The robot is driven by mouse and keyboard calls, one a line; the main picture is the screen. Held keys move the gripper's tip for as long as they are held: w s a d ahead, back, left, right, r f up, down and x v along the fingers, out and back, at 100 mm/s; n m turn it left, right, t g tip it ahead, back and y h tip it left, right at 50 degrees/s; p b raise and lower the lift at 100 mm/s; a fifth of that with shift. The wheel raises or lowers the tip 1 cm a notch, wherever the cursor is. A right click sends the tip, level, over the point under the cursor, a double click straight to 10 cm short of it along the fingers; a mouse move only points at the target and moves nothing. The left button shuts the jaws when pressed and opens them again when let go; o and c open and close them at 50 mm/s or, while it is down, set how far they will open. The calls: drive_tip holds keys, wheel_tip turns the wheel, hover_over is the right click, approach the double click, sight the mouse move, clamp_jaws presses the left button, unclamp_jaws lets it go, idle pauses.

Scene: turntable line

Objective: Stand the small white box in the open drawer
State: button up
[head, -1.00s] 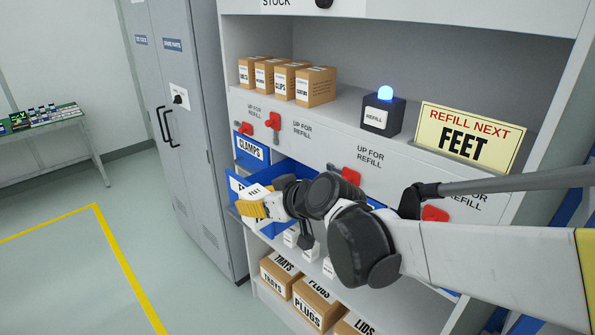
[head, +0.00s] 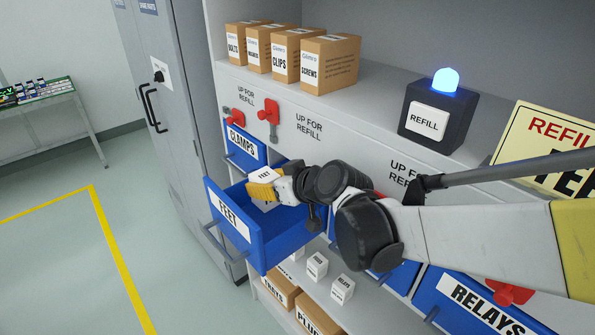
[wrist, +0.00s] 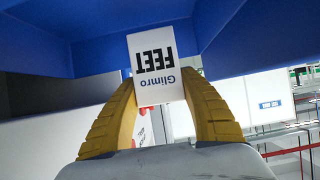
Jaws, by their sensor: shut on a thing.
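The small white box (head: 265,174), marked FEET, is between the yellow fingers of my gripper (head: 264,188), which is shut on it. In the wrist view the box (wrist: 157,88) shows its Glimro FEET label upside down, with one finger on each side. The open drawer (head: 228,222) is blue, pulled out from the shelf unit, and labelled FEET on its front. My gripper and the box are over the drawer's inside. Blue drawer walls (wrist: 255,30) surround the box's far end in the wrist view. Whether the box touches the drawer floor cannot be told.
The CLAMPS drawer (head: 243,146) is shut just behind. Cartons (head: 330,66) and a lit REFILL lamp box (head: 438,115) stand on the shelf above. Red latches (head: 268,109) stick out from the panel. Small white boxes (head: 317,265) stand below. The floor at left is clear.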

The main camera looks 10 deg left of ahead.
wheel_tip(320, 180, down, 8)
drive_tip(key=b, duration=0.2)
drive_tip(key=shift+r+b, duration=0.1)
drive_tip(key=shift+b, duration=0.25)
drive_tip(key=shift+f, duration=0.2)
drive_tip(key=o, duration=1.2)
drive_tip(key=shift+r, duration=0.15)
drive_tip(key=shift+s+d+r, duration=0.1)
drive_tip(key=shift+r, duration=0.1)
drive_tip(key=p+v, duration=0.4)
drive_tip(key=v, duration=0.7)
drive_tip(key=shift+s+d+r, duration=0.1)
drive_tip(key=shift+s+d, duration=0.15)
